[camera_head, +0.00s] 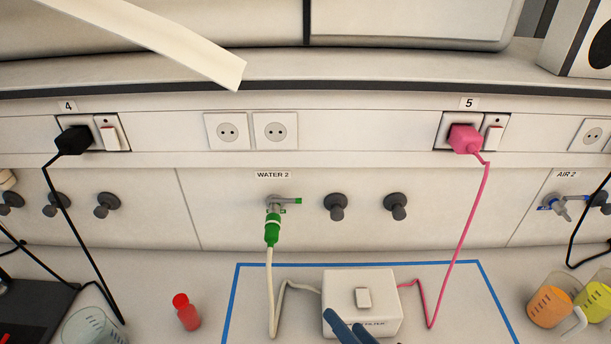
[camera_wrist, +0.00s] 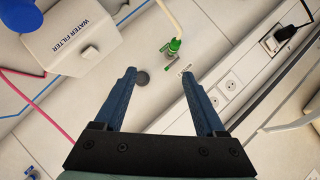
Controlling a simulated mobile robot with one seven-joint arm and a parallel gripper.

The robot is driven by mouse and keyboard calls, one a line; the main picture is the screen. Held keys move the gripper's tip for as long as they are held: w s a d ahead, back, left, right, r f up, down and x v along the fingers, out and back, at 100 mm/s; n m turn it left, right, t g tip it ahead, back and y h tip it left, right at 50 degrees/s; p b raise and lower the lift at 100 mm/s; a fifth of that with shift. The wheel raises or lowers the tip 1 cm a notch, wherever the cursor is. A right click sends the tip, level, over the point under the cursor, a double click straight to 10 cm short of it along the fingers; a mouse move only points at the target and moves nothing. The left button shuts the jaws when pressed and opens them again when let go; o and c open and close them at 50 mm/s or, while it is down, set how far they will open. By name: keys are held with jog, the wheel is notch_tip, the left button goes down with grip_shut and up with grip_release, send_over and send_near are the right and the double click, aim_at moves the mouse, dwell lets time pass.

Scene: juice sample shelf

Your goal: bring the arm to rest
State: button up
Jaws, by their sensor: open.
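My gripper (camera_head: 352,330) shows at the bottom edge of the head view, its blue fingers in front of the lower part of a white box. In the wrist view my gripper (camera_wrist: 158,73) has its two blue fingers wide apart with nothing between them. The white box, labelled WATER FILTER (camera_wrist: 75,38), lies beyond and to the left of the fingers there. It stands on the bench inside a blue outline in the head view (camera_head: 375,282). Most of my arm is out of view.
A green connector (camera_head: 271,230) joins a pale hose to the WATER 2 tap. A pink plug (camera_head: 463,138) sits in socket 5 and a black plug (camera_head: 73,140) in socket 4. A red bottle (camera_head: 187,314), a glass beaker (camera_head: 92,328) and an orange-filled beaker (camera_head: 549,304) stand on the bench.

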jog(key=w+r+n+t+h, duration=0.1)
jog(key=w+r+t, duration=0.15)
jog(key=r, duration=0.35)
jog(key=w+a+r+n+t+h, duration=0.1)
jog(key=w+r, duration=0.3)
jog(key=r, duration=0.3)
jog(key=w+r+n+t+h, duration=0.1)
jog(key=w+r+t, duration=0.1)
jog(key=w+r, duration=0.3)
jog(key=s+a+r+t+h, duration=0.1)
jog(key=s+a+r+t, duration=0.1)
jog(key=r, duration=0.8)
jog(key=s+a+r+n+t+h+b, duration=0.1)
jog(key=s+r+t, duration=0.3)
jog(key=r, duration=0.6)
jog(key=s+a+r+n+t, duration=0.1)
jog(key=s+a+r+t, duration=0.2)
jog(key=s+r, duration=0.3)
notch_tip(320, 180, up, 4)
jog(key=shift+s+r+t+h+b, duration=0.15)
jog(key=shift+r+t+h+b, duration=0.1)
jog(key=shift+t+h+b, duration=0.2)
jog(key=shift+a, duration=0.1)
